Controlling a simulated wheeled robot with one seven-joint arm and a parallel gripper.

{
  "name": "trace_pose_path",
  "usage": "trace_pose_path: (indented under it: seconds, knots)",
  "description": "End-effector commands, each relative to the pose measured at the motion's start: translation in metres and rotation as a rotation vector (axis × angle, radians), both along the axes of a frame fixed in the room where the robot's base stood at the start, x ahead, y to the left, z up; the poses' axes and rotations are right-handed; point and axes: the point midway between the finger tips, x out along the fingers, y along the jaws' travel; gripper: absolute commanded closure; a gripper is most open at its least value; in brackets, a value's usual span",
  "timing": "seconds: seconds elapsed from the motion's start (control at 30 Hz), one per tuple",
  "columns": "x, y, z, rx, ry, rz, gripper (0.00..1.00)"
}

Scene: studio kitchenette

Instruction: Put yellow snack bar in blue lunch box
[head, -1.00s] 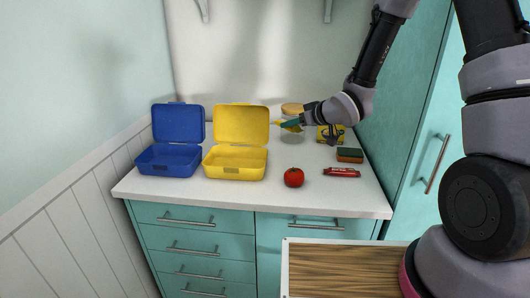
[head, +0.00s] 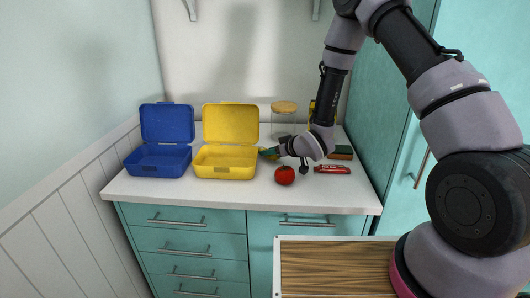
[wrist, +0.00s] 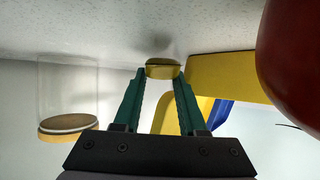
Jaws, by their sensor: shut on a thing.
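My gripper (head: 268,153) is shut on the yellow snack bar (wrist: 162,68), which sits between the green fingertips in the wrist view. In the head view the bar is too small to make out clearly. The gripper is low over the counter, just right of the open yellow lunch box (head: 226,172), which also shows in the wrist view (wrist: 222,78). The blue lunch box (head: 158,173) stands open at the far left, beyond the yellow one. Part of the blue box shows behind the yellow one in the wrist view (wrist: 221,112).
A red tomato (head: 285,176) is close in front of my gripper. A red bar (head: 332,170) lies right of it. A lidded jar (head: 284,107) stands behind. A sponge (head: 341,152) and a yellow item (head: 312,108) are partly hidden by my arm. Counter front is clear.

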Motion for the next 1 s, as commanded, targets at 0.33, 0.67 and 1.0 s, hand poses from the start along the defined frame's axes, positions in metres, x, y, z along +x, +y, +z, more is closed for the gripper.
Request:
trace_pose_path:
  seconds: [0.33, 0.67, 1.0]
  knots:
    - [0.019, 0.019, -0.012, -0.001, 0.001, 0.0, 1.0]
    - [0.019, 0.019, -0.015, 0.001, 0.001, 0.0, 1.0]
    - [0.019, 0.019, -0.014, 0.0, 0.0, 0.0, 0.47]
